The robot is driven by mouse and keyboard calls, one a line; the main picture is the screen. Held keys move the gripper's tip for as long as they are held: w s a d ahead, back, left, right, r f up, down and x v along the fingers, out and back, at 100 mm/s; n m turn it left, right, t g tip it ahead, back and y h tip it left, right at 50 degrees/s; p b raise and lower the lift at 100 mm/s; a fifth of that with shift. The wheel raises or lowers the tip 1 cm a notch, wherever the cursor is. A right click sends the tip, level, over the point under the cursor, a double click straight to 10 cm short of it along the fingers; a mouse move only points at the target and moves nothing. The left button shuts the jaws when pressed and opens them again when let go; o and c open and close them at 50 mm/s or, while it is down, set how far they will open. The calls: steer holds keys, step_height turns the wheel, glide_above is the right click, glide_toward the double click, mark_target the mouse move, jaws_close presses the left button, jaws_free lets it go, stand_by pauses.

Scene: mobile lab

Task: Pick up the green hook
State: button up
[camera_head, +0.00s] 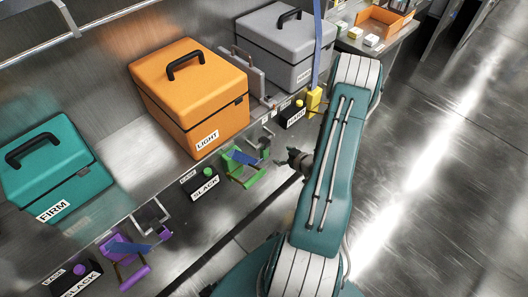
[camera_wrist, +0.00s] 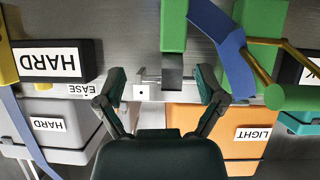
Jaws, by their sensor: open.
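The green hook (camera_head: 243,172) is at the front edge of the metal bench in the head view, below the orange case, with a blue strap across it. In the wrist view its green parts (camera_wrist: 173,27) fill the top middle and right, with the blue strap between them. My gripper (camera_wrist: 162,82) is open and empty, its two fingers spread below a grey block under a green part. In the head view my gripper (camera_head: 297,159) is just right of the hook, apart from it.
An orange LIGHT case (camera_head: 190,95), a grey HARD case (camera_head: 288,45) and a teal FIRM case (camera_head: 50,165) stand on the bench. A purple hook (camera_head: 122,257) and a yellow one (camera_head: 314,101) flank the green one. Black SLACK (camera_head: 203,186) and HARD boxes sit alongside. The right floor is clear.

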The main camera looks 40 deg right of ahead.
mark_target(266, 155)
steer(key=shift+m+t, duration=0.4)
steer(key=shift+t, duration=0.1)
steer(key=w+f, duration=0.2)
steer(key=w+a+f, duration=0.1)
steer(key=w+f, duration=0.1)
steer(key=w, duration=0.1)
steer(key=w+a+f, duration=0.1)
steer(key=w+f, duration=0.1)
steer(key=shift+w+f, duration=0.25)
steer(key=shift+w, duration=0.15)
jaws_close()
